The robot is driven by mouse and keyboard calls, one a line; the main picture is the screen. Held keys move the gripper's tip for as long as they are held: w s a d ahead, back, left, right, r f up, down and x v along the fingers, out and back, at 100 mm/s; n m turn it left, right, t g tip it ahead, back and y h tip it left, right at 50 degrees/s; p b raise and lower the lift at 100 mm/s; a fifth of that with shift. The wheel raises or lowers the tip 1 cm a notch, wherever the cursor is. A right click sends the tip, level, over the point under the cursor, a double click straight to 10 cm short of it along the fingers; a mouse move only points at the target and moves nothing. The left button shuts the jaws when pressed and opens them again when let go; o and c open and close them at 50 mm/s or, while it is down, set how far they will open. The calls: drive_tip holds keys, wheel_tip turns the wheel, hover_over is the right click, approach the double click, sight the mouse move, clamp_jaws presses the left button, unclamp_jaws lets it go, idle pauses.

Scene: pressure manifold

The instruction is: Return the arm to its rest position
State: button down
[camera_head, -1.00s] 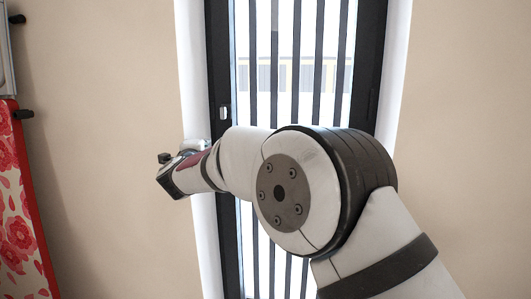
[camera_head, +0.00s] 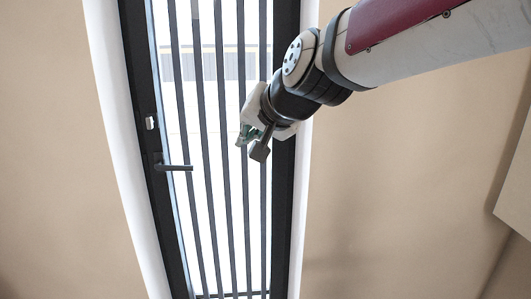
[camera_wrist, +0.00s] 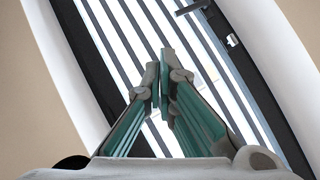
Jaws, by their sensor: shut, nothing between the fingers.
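My arm (camera_head: 430,38) reaches in from the upper right of the head view, with a maroon and white link and a dark wrist. My gripper (camera_head: 243,138) is at its end, in front of the barred door and apart from it. In the wrist view my gripper (camera_wrist: 160,82) shows its green-sided fingers brought together at the tips, with nothing held between them. The lower part of the arm is out of the head view.
A dark-framed door with vertical bars (camera_head: 216,200) stands behind the gripper, with a dark handle (camera_head: 174,167) on its left side. Beige wall (camera_head: 400,190) lies to the right. A pale panel edge (camera_head: 515,190) shows at the far right. The space below the gripper looks clear.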

drive_tip(key=s+d+f+g+h+p, duration=0.1)
drive_tip(key=s+d+f+g+h, duration=0.1)
drive_tip(key=s+d, duration=0.5)
drive_tip(key=s+d+f+n+g+h+p, duration=0.1)
drive_tip(key=s+d+f, duration=0.4)
drive_tip(key=s, duration=0.8)
drive_tip(key=s+d+f+g+h+p, duration=0.1)
drive_tip(key=s+d+f+g+h, duration=0.1)
drive_tip(key=s+d, duration=0.8)
drive_tip(key=shift+s+d+f+g+h+p, duration=0.3)
drive_tip(key=shift+s+d+f+g+p, duration=0.1)
drive_tip(key=shift+f, duration=0.25)
drive_tip(key=shift+w, duration=0.1)
